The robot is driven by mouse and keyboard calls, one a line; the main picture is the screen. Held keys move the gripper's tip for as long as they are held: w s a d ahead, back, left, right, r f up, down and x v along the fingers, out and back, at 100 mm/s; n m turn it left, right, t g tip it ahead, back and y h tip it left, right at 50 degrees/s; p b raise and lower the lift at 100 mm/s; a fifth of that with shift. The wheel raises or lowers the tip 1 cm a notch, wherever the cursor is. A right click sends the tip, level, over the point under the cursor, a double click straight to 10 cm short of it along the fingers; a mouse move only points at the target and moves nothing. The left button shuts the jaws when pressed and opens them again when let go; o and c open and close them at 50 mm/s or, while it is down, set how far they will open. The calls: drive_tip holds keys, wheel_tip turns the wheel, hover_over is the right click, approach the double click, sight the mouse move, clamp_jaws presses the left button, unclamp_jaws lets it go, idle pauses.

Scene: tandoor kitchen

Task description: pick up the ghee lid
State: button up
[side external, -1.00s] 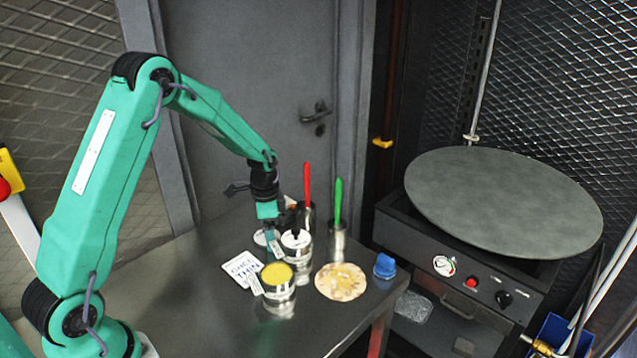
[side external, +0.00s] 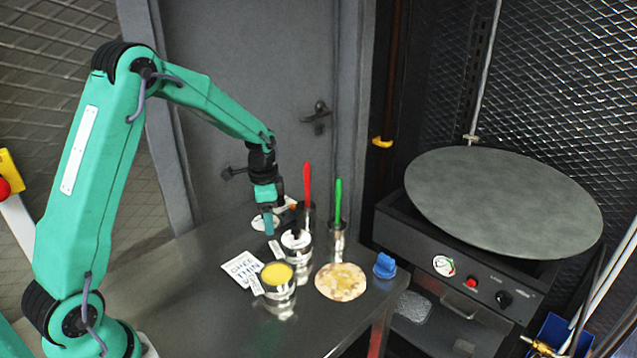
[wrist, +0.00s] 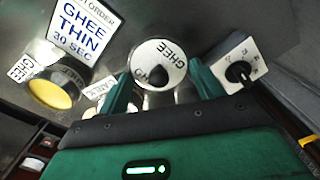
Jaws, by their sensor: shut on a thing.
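The ghee lid (wrist: 172,76) is a white disc with GHEE lettering and a black knob, between the two fingers of my gripper (wrist: 162,90) in the wrist view. In the side view the lid (side external: 259,226) shows partly behind a teal finger of my gripper (side external: 269,224), which is shut on it. It appears held above the metal table, behind the steel jar. The ghee pot (side external: 279,287), open with yellow contents, stands nearer the front; it also shows at left in the wrist view (wrist: 57,90).
A steel jar (side external: 297,262) with a knob stands close by, near ladle holders with red (side external: 307,185) and green (side external: 338,203) handles. A GHEE THIN card (side external: 242,268), flatbread (side external: 341,282) and blue object (side external: 385,265) lie on the table (side external: 200,310). A dial timer (wrist: 240,66) is beside the lid.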

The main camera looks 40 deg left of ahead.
drive_tip(key=shift+r, duration=2.7)
drive_tip(key=shift+d, duration=0.1)
drive_tip(key=s+d+r+m, duration=0.1)
drive_tip(key=s+d, duration=0.3)
drive_tip(key=d, duration=0.3)
drive_tip(key=s+d+r+m, duration=0.1)
drive_tip(key=s+d+m, duration=0.1)
drive_tip(key=s+d, duration=0.3)
drive_tip(key=d, duration=0.3)
drive_tip(key=shift+s+r+m, duration=0.15)
drive_tip(key=shift+r+m, duration=0.05)
drive_tip(key=shift+m, duration=0.1)
drive_tip(key=shift+f, duration=0.15)
drive_tip(key=shift+f, duration=3.05)
drive_tip(key=shift+f, duration=0.2)
